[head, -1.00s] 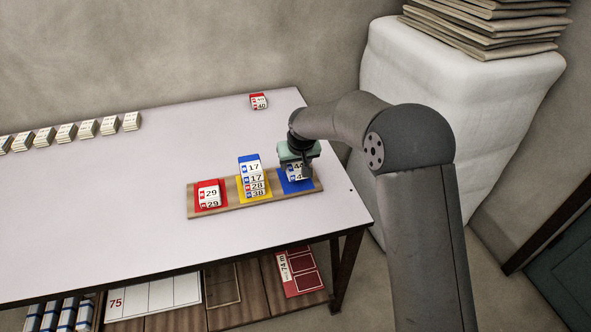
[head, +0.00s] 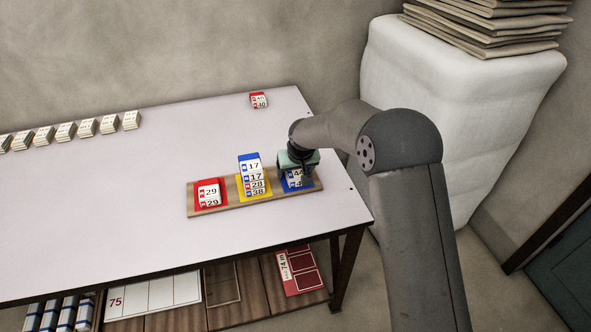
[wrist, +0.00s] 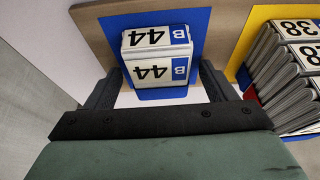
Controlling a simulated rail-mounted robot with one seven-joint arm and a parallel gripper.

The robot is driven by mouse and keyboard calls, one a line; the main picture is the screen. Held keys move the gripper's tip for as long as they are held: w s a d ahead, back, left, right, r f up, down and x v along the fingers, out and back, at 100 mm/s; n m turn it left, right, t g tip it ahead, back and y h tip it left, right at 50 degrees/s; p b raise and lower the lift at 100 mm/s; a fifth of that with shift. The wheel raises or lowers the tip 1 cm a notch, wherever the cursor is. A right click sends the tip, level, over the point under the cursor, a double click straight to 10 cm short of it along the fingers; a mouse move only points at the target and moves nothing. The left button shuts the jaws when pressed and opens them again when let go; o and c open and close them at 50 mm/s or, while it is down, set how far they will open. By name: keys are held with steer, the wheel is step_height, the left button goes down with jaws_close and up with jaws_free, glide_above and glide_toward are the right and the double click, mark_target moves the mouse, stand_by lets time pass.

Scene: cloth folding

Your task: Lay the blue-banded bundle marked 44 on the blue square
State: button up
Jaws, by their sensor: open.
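The blue-banded bundle marked 44 (wrist: 157,72) lies on the blue square (wrist: 200,22) of the wooden board. In the wrist view two faces reading 44 with a blue B strip show, and blue shows around them. In the head view the bundle (head: 294,180) is partly hidden by my gripper. My gripper (wrist: 160,78) is open, with one finger on either side of the bundle and small gaps between. In the head view my gripper (head: 300,172) is over the blue square (head: 312,184).
The board (head: 225,207) also has a red square with bundles marked 29 (head: 209,194) and a yellow square with a stack (head: 254,178) topped by 17. A red-banded bundle marked 40 (head: 259,100) lies at the back. Pale bundles (head: 87,128) line the back left. The table's front left is clear.

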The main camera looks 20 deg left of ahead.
steer(key=shift+r, duration=0.35)
steer(key=v, duration=1.1)
steer(key=shift+r, duration=0.35)
steer(key=s+d+r+m+h, duration=0.1)
steer(key=s+d, duration=0.2)
steer(key=d, duration=0.4)
steer(key=s+d+r+m+g, duration=0.1)
steer(key=s+d, duration=0.2)
steer(key=d, duration=0.3)
steer(key=s+d+r+m+h, duration=0.1)
steer(key=s+d+r, duration=0.15)
steer(key=d, duration=0.45)
steer(key=s+d+f+m+g, duration=0.1)
steer(key=s+d+m, duration=0.1)
steer(key=s+d, duration=0.5)
steer(key=s+d+f+m+g, duration=0.1)
steer(key=s+d+f, duration=0.1)
steer(key=s+d, duration=0.6)
steer(key=s, duration=0.7)
steer(key=shift+s+f+m+g+h, duration=0.3)
steer(key=shift+s+m+g, duration=0.05)
steer(key=shift+m+g, duration=0.05)
